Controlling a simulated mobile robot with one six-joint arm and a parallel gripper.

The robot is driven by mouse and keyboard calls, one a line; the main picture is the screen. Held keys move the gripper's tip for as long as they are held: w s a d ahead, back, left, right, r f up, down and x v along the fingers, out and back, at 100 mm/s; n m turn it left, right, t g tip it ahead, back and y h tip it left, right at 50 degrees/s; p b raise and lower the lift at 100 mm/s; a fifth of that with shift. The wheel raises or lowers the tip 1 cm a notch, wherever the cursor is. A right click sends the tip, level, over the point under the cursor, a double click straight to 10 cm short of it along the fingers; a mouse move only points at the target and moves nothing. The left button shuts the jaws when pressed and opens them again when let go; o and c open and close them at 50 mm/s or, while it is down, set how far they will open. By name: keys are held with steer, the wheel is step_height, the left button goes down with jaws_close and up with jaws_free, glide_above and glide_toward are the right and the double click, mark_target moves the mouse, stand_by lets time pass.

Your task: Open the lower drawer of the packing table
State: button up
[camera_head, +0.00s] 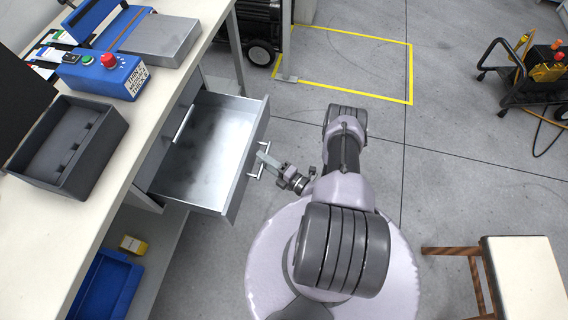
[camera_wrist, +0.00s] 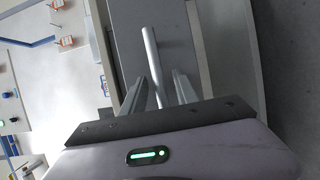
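The packing table (camera_head: 113,168) runs along the left in the head view. Its lower drawer (camera_head: 205,150) is pulled well out, and its bare metal inside shows empty. The closed upper drawer's handle (camera_head: 183,123) shows above it. My gripper (camera_head: 266,159) is at the lower drawer's front, by its bar handle (camera_head: 255,174). In the wrist view the handle (camera_wrist: 152,62) lies between my two fingers (camera_wrist: 159,88), with gaps beside it. The fingers look apart, not closed on the bar.
A black bin (camera_head: 68,145) and a blue control box (camera_head: 100,75) stand on the table top. A blue crate (camera_head: 105,287) is on the shelf below. A stool (camera_head: 525,275) is at lower right, a wheeled cart (camera_head: 535,75) at upper right. The floor between is clear.

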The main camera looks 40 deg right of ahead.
steer(key=p+v, duration=0.3)
steer(key=v, duration=1.4)
steer(key=shift+s+d, duration=0.1)
steer(key=w+d+r+n+g+y, duration=0.2)
steer(key=w+r+n+g+y, duration=0.15)
steer(key=r+n, duration=0.4)
steer(key=w+d+r+n+g+y, duration=0.25)
steer(key=r+n+g+y, duration=0.2)
steer(key=r+n, duration=0.3)
steer(key=w+a+r+n+g+h, duration=0.1)
steer(key=w+a+r+n+g, duration=0.1)
steer(key=a+r+n+g, duration=0.3)
steer(key=w+r+n+g+h, duration=0.1)
steer(key=w+r+n, duration=0.1)
steer(key=r+n, duration=0.35)
steer(key=a+r+n+g+h, duration=0.1)
steer(key=a+r+n+h, duration=0.2)
steer(key=a+r+n, duration=0.45)
steer(key=a+r+n+g+h, duration=0.1)
steer(key=a+r+n+h, duration=0.3)
steer(key=r, duration=0.6)
steer(key=s+a+r+n+t+h, duration=0.1)
steer(key=s+a+r+n+t, duration=0.3)
steer(key=s+a+r+n, duration=0.4)
steer(key=shift+s+a+r+n, duration=0.2)
steer(key=shift+s+a+n, duration=0.25)
steer(key=shift+n, duration=0.65)
